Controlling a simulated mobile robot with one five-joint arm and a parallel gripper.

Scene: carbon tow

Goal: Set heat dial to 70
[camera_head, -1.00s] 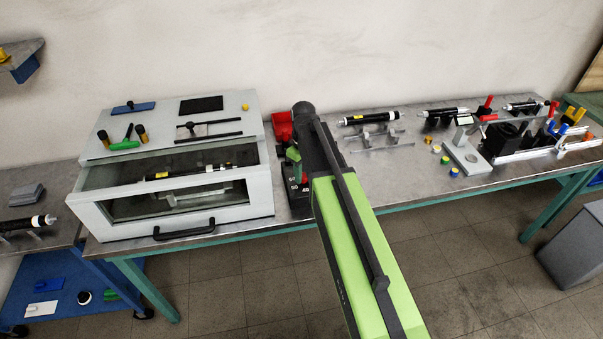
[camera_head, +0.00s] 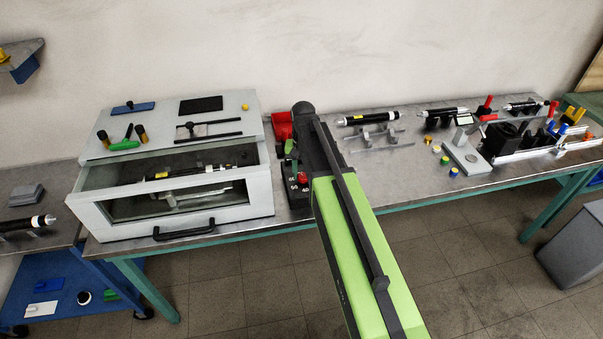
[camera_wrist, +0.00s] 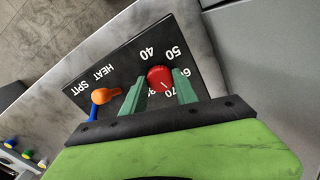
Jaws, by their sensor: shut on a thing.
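The heat dial (camera_wrist: 159,77) is a round red knob with a small white mark, on a dark panel (camera_wrist: 190,38) printed with white numbers and HEAT. In the wrist view my gripper (camera_wrist: 160,74) is shut on the dial, one green finger on each side. The white mark lies on the side of the 70, seemingly pointing at or close to it. The fingers and palm partly hide the lower numbers. In the head view my arm covers much of the panel, and a bit of red (camera_head: 302,181) shows beside printed numbers.
An orange knob (camera_wrist: 108,95) and a blue lever (camera_wrist: 96,110) stand close left of my gripper in the wrist view. A grey cabinet with a window (camera_head: 180,222) stands left of the panel. A red block (camera_head: 281,126) is behind. Black cylinders on stands (camera_head: 368,118) lie to the right.

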